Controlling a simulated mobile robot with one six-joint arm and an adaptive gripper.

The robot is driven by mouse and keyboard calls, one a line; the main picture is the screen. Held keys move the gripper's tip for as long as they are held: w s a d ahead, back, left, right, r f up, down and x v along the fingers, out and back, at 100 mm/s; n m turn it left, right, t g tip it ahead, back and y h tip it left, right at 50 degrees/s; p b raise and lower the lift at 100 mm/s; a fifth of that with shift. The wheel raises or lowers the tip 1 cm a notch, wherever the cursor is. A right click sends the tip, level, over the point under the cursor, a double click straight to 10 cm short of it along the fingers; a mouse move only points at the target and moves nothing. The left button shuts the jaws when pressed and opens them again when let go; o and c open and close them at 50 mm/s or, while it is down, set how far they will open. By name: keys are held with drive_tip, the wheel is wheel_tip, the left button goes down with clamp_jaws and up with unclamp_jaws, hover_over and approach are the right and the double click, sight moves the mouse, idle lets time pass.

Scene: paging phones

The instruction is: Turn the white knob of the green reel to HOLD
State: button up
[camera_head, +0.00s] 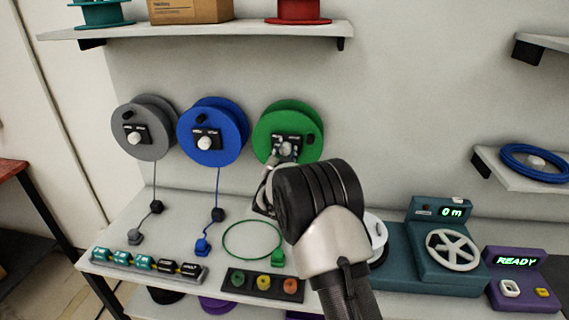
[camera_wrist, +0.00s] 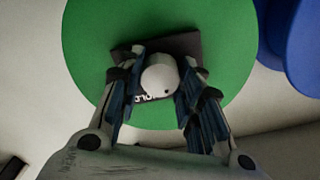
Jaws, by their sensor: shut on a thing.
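The green reel (camera_head: 272,128) hangs on the wall, rightmost of three reels. In the wrist view the green reel (camera_wrist: 85,50) fills the middle, with its black label plate (camera_wrist: 185,46) partly covered. The white knob (camera_wrist: 160,76) sits between my fingers; it also shows small in the head view (camera_head: 287,150). My gripper (camera_wrist: 158,92) is shut on the white knob, one finger on each side. A piece of white lettering shows below the knob, partly hidden, and I cannot tell which mark the knob points to.
The blue reel (camera_head: 213,112) and grey reel (camera_head: 135,115) hang to the left, each with a cord. Below are a green cord loop (camera_head: 226,248), a button panel (camera_head: 262,284), and a teal machine with a handwheel (camera_head: 453,250). A shelf (camera_head: 200,37) runs above.

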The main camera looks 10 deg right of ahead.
drive_tip(key=m+b, duration=0.2)
drive_tip(key=b, duration=0.1)
drive_tip(key=m+b, duration=0.1)
drive_tip(key=b, duration=0.1)
drive_tip(key=shift+f+m, duration=0.25)
drive_tip(key=shift+m, duration=0.15)
drive_tip(key=m+b, duration=0.2)
drive_tip(key=shift+m, duration=0.3)
drive_tip(key=m, duration=0.1)
drive_tip(key=m+b, duration=0.1)
drive_tip(key=shift+r+m, duration=0.2)
drive_tip(key=shift+m, duration=1.9)
drive_tip(key=o, duration=1.1)
